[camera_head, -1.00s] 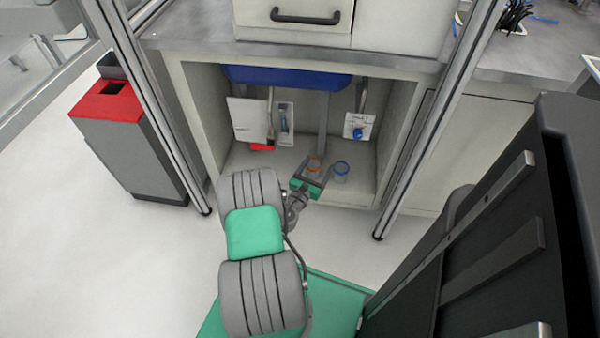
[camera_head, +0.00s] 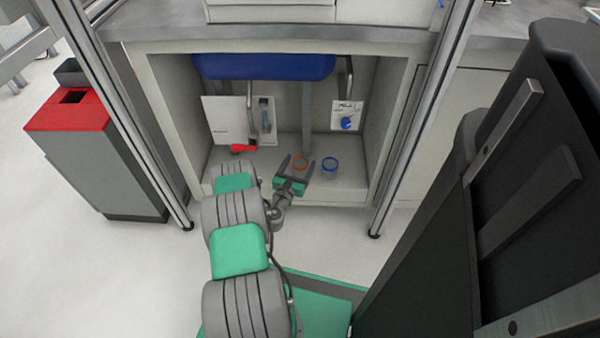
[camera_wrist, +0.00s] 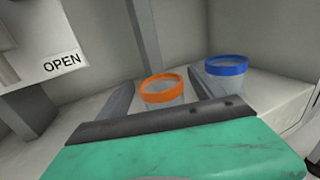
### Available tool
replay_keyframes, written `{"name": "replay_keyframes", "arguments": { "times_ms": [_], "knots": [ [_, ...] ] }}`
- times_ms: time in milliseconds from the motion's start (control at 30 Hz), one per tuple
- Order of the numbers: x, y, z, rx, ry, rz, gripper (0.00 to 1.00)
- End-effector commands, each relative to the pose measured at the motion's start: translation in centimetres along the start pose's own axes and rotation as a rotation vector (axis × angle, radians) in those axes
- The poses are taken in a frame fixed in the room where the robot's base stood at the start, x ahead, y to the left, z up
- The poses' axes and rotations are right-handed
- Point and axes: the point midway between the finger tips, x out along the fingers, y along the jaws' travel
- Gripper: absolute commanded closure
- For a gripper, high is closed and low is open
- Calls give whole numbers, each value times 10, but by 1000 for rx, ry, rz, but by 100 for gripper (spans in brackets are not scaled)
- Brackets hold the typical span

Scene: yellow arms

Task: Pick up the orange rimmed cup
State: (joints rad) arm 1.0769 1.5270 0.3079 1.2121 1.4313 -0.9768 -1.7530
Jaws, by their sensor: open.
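The orange rimmed cup (camera_head: 301,162) is a clear cup standing on the cabinet floor; it also shows in the wrist view (camera_wrist: 162,91). My gripper (camera_head: 298,167) is open, with its fingers spread to the left and right of this cup. In the wrist view the cup appears between the two fingers (camera_wrist: 160,86), and the gripper body hides its lower part. I cannot tell whether either finger touches it. A blue rimmed cup (camera_head: 329,168) stands close by on the right, outside the right finger; it also shows in the wrist view (camera_wrist: 227,73).
The cabinet's side walls and a blue basin (camera_head: 265,67) above enclose the space. A red item (camera_head: 243,148) lies at the back left below a white panel. A blue knob (camera_head: 347,123) is on the back right. Metal posts (camera_head: 420,120) flank the opening.

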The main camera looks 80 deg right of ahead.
Motion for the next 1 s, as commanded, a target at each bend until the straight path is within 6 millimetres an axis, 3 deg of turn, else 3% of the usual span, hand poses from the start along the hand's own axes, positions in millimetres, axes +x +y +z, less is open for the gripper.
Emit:
{"name": "replay_keyframes", "arguments": {
  "times_ms": [100,200,433,1000],
  "knots": [
    [24,-2,-4,4,-2,-4,23],
    [35,-2,-3,2,0,-2,23],
    [38,-1,-1,-1,1,0,23],
    [37,-1,-2,-1,1,0,70]
  ]
}}
